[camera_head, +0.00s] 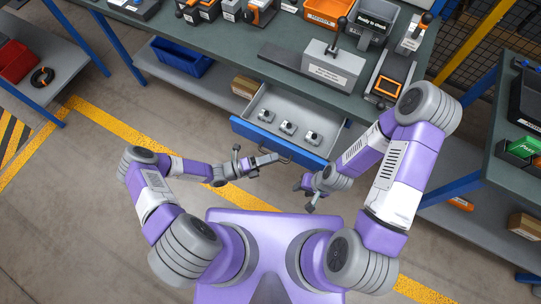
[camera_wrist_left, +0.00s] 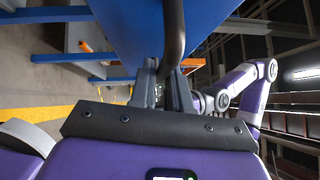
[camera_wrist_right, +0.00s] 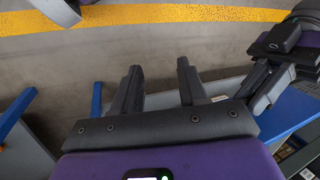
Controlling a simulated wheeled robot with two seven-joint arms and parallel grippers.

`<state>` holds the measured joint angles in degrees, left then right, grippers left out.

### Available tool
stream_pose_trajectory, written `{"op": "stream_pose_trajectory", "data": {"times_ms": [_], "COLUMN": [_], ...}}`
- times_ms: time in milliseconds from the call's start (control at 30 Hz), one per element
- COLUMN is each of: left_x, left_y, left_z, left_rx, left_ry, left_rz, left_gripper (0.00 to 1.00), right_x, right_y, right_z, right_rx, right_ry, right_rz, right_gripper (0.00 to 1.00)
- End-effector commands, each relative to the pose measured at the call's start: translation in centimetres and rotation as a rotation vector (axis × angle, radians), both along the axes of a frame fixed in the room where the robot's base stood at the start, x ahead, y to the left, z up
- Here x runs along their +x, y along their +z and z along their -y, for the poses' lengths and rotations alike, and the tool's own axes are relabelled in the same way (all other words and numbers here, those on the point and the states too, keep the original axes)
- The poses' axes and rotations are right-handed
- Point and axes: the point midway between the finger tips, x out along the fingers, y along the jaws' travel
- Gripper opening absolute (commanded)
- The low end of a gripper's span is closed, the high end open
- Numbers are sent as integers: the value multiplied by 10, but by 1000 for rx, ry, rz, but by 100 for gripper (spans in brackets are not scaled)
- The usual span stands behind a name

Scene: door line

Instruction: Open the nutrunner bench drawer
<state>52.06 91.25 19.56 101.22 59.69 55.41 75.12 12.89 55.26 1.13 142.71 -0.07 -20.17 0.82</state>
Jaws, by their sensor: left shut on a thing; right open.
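The bench drawer (camera_head: 315,152) stands pulled out from under the green-topped bench in the head view. Its blue front faces me and its grey tray (camera_head: 288,101) shows, with several small grey-and-black parts inside. My left gripper (camera_head: 272,158) is at the drawer front, shut on the dark bar handle. In the left wrist view the handle (camera_wrist_left: 174,32) runs between the fingers (camera_wrist_left: 163,88), close to the blue front. My right gripper (camera_head: 306,192) is open and empty, in front of the drawer's right part and apart from it. Its spread fingers (camera_wrist_right: 160,80) show over the floor.
The bench top (camera_head: 228,40) carries a grey block fixture (camera_head: 330,70), an orange bin (camera_head: 325,12) and several tools. A blue crate (camera_head: 182,57) and a cardboard box (camera_head: 245,86) sit on the lower shelf. Another bench (camera_head: 497,165) stands at right. Floor at left is clear.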

Motion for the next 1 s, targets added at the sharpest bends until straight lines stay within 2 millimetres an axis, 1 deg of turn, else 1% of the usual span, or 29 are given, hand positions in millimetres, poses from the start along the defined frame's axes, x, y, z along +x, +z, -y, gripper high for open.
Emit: {"op": "stream_pose_trajectory", "data": {"times_ms": [133,167,200,267,300,533,633,767,900,1000], "left_x": [0,0,0,0,0,0,-1,-7,-15,-20], "left_y": [0,0,0,0,0,0,-1,-4,-7,-8], "left_z": [-1,-1,-1,-1,-1,-1,-5,-21,-44,-58], "left_rx": [1,1,1,1,1,1,2,3,3,3], "left_ry": [0,0,0,0,0,1,1,3,3,2], "left_rz": [1,1,1,0,0,0,-1,-2,-2,0], "left_gripper": [0,20,26,35,38,38,38,38,38,38], "right_x": [0,0,0,0,0,0,0,0,0,0], "right_y": [0,0,0,0,0,0,0,0,-1,-1], "right_z": [0,0,0,0,0,0,0,0,0,0], "right_rx": [0,0,0,0,0,0,0,0,0,0], "right_ry": [0,0,0,0,0,0,0,0,0,0], "right_rz": [0,0,0,0,0,0,0,0,0,0], "right_gripper": [43,43,43,43,43,43,43,43,43,43]}}
